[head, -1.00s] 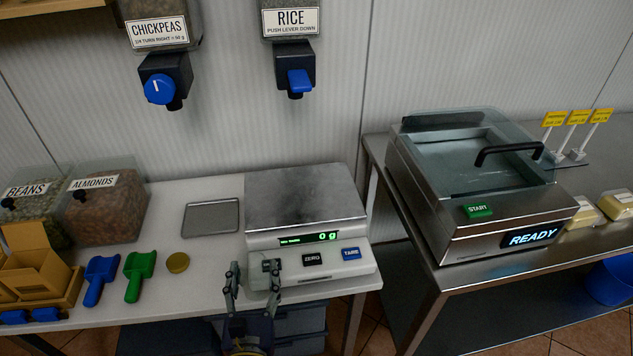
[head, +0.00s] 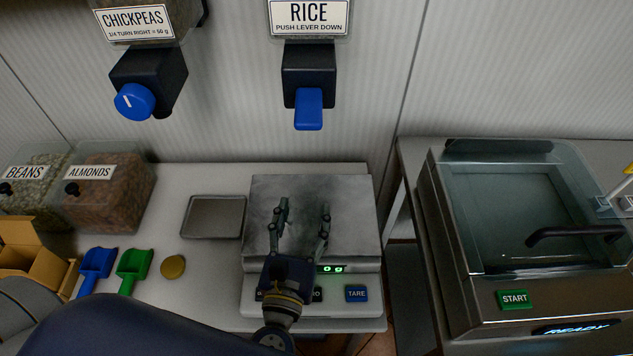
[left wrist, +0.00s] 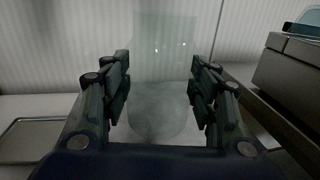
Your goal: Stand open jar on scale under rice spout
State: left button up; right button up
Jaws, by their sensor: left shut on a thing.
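My left gripper (head: 303,212) is over the steel pan of the scale (head: 357,225), with its fingers apart around a clear jar (left wrist: 160,105). The jar is faint and see-through between the fingers in the left wrist view, and hard to make out in the head view. I cannot tell whether its base touches the pan. The scale display reads 0 g and is partly hidden by my gripper. The rice spout (head: 309,80) with its blue lever (head: 309,112) is on the wall above and behind the scale. My right gripper is not in view.
A grey tray (head: 214,217) lies left of the scale. A round tan disc (head: 173,267), a green scoop (head: 133,268) and a blue scoop (head: 96,268) lie further left. The chickpea dispenser (head: 148,80) hangs upper left. A steel machine (head: 465,265) stands at right.

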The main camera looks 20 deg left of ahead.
pick_arm(q)
jog(key=w+p, duration=0.1)
jog(key=w, duration=0.2)
jog(key=w+a, duration=0.1)
jog(key=w, duration=0.2)
jog(key=w+p, duration=0.1)
jog(key=w, duration=0.3)
jog(key=shift+a+f+p, duration=0.3)
jog(key=shift+f, duration=0.05)
jog(key=shift+w+f, duration=0.1)
jog(key=shift+w, duration=0.3)
jog(key=shift+w+f, duration=0.1)
jog(key=shift+f, duration=0.15)
notch_tip(320, 180, down, 2)
jog(key=shift+f+b, duration=0.2)
jog(key=shift+b, duration=0.15)
jog(key=shift+a+f, duration=0.1)
jog(key=shift+f, duration=0.2)
jog(key=shift+f+b, duration=0.3)
jog(key=o, duration=1.2)
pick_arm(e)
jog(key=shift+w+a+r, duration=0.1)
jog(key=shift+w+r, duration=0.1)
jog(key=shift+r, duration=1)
